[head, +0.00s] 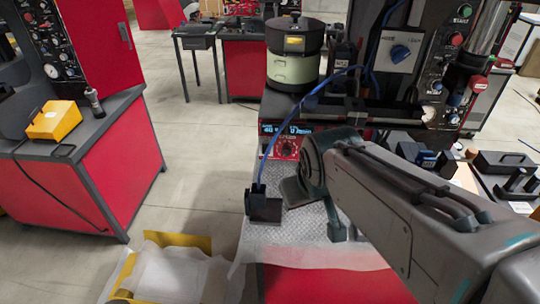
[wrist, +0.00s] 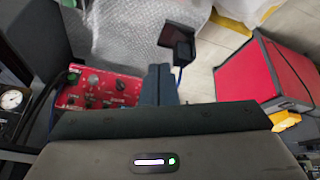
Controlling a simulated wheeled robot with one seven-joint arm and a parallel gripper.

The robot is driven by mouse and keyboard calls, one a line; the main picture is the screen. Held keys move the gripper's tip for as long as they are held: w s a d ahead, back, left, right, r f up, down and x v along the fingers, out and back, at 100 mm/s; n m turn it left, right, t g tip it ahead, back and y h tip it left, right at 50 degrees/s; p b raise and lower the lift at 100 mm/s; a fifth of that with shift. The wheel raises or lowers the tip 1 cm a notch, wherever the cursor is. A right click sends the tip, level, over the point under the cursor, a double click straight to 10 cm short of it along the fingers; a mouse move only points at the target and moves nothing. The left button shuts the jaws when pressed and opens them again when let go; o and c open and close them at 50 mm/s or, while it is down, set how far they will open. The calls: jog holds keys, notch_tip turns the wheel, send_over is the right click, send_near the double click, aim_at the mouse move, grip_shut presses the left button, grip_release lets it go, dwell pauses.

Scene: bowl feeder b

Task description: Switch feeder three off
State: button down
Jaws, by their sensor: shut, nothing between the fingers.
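A feeder (head: 292,68) with a black top and pale green body stands on the bench in the head view. Below it is a red control panel (head: 286,146) with a lit blue display and a round knob. In the wrist view a red panel (wrist: 122,84) carries knobs, small switches and a green light at its upper left. My gripper (wrist: 160,72) is shut and empty, just right of that panel in the picture. Whether it touches the panel cannot be told. In the head view my arm hides part of the bench, and the gripper is not clearly seen. No feeder number is readable.
A black box (head: 264,206) on a blue cable is near the bench front; it also shows close to my fingers in the wrist view (wrist: 177,42). A red cabinet (head: 120,160) with a yellow device (head: 53,121) stands left. Open floor lies between.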

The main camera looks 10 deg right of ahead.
jog(key=w+d+f+n+t+b, duration=0.3)
jog(key=w+f+n+t+b, duration=0.15)
jog(key=w, duration=0.45)
jog(key=w+d+f+n+t+b, duration=0.3)
jog(key=w+d+f+n+b, duration=0.15)
jog(key=w, duration=0.35)
jog(key=w+a+f+n+t+y+b, duration=0.3)
jog(key=f+n+y+b, duration=0.5)
jog(key=n, duration=0.6)
jog(key=shift+w+a+f+t+y+b, duration=0.15)
jog(key=shift+a+f+t+y+b, duration=0.2)
jog(key=shift+t+y+b, duration=0.5)
jog(key=shift+w+a, duration=0.1)
